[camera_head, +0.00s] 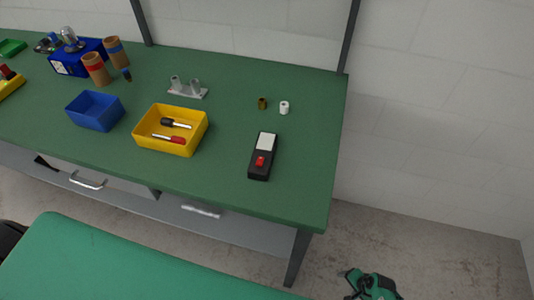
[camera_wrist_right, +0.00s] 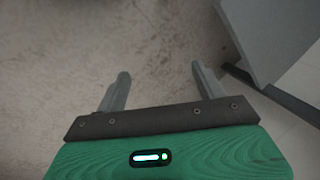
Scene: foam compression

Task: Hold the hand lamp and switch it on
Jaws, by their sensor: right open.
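The hand lamp (camera_head: 263,157) is a black, flat, box-like thing with a white panel at its far end and a red button nearer its front end. It lies on the right part of the green table (camera_head: 225,185). My right gripper (camera_wrist_right: 157,82) is open and empty above the bare floor in the right wrist view. In the head view part of it (camera_head: 371,284) shows at the bottom edge, right of the table and well apart from the lamp. My left gripper is not in view.
A yellow bin (camera_head: 140,140) with screwdrivers stands left of the lamp, beside a blue bin (camera_head: 95,124). A brown cylinder (camera_head: 262,103) and a white one (camera_head: 284,108) stand behind the lamp. The table's right edge and leg (camera_head: 298,257) lie near my right gripper.

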